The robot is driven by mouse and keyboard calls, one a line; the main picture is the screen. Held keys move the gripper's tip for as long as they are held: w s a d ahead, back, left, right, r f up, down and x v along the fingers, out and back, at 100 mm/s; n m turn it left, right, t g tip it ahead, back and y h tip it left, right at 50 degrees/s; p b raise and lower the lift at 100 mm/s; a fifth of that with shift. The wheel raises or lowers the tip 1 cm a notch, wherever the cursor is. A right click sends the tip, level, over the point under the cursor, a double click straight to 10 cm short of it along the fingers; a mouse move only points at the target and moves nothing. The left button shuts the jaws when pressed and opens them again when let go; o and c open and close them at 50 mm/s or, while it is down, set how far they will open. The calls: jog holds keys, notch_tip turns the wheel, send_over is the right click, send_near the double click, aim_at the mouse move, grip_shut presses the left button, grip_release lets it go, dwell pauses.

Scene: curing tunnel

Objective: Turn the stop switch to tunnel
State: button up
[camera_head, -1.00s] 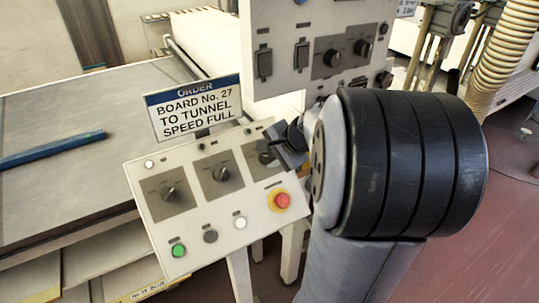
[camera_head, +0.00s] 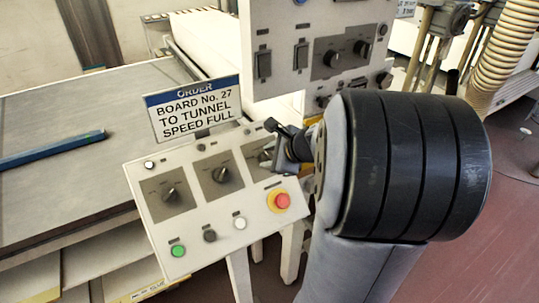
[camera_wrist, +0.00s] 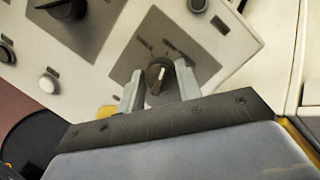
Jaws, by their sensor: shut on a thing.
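The sloped control panel (camera_head: 205,215) in the head view carries three dark rotary switches in a row. The left switch (camera_head: 169,192) and middle switch (camera_head: 222,175) are clear of my gripper. My gripper (camera_head: 272,150) is at the right-hand switch (camera_head: 262,153), which it partly hides. In the wrist view, my gripper (camera_wrist: 160,84) has one finger on each side of a dark round knob (camera_wrist: 159,74) with a pale pointer line, shut on it. The line runs nearly up and down there. Marks beside the knob are too small to read, so I cannot tell its name.
A red emergency button (camera_head: 282,201) on a yellow ring sits just below my gripper. Green (camera_head: 178,251), grey and white buttons line the panel's lower edge. An order sign (camera_head: 194,108) reads "Board No. 27 to tunnel speed full". An upper panel (camera_head: 330,25) stands close behind.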

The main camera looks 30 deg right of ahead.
jog(key=m, duration=0.4)
jog(key=shift+m+t+p, duration=0.3)
jog(key=shift+m+t, duration=0.1)
jog(key=shift+m+h+p, duration=0.3)
jog(key=shift+m+h, duration=0.2)
jog(key=shift+m, duration=1.6)
jog(key=o, duration=1)
jog(key=shift+c, duration=0.2)
jog(key=p+v, duration=0.1)
jog(key=v, duration=0.9)
jog(key=shift+s, duration=0.55)
